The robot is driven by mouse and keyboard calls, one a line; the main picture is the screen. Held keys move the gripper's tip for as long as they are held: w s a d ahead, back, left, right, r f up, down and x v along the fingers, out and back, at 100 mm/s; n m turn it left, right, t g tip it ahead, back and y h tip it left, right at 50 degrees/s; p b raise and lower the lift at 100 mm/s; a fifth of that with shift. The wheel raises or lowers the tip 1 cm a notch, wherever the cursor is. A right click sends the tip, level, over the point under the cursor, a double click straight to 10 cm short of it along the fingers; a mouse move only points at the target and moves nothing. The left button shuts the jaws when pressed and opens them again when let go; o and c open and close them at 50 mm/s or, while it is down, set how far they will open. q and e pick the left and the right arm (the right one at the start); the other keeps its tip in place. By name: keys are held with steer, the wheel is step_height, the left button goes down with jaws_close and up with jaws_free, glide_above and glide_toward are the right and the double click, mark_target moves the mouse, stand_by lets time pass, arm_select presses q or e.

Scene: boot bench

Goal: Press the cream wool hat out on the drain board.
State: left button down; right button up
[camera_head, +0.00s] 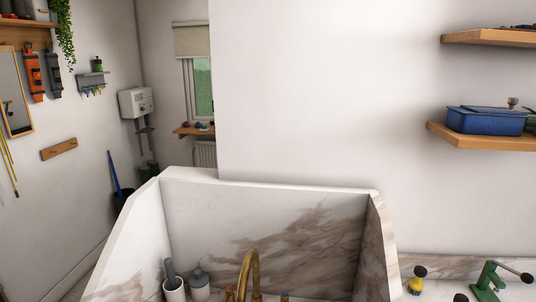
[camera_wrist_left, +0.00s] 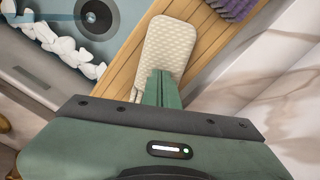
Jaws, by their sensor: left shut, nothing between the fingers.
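In the left wrist view a cream, knit-textured piece, the cream wool hat (camera_wrist_left: 168,42), lies flat and elongated on the slatted wooden drain board (camera_wrist_left: 122,66). My left gripper (camera_wrist_left: 162,74) is shut and empty, its green fingers together. The fingertips overlap the near end of the hat in this view and hide part of it. I cannot tell whether they touch it. The hat, the board and my right gripper do not show in the head view.
Left of the board is a grey basin (camera_wrist_left: 60,48) with a dark round drain (camera_wrist_left: 96,16) and white lumps (camera_wrist_left: 62,47). A purple bristly thing (camera_wrist_left: 232,8) lies beyond the hat. Marble (camera_wrist_left: 275,75) borders the right. A brass tap (camera_head: 250,270) stands in the head view.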

arm_select(q)
steer(key=shift+s+f, duration=0.15)
step_height(320, 180, up, 3)
steer(key=p, duration=0.3)
steer(key=shift+r, duration=2.6)
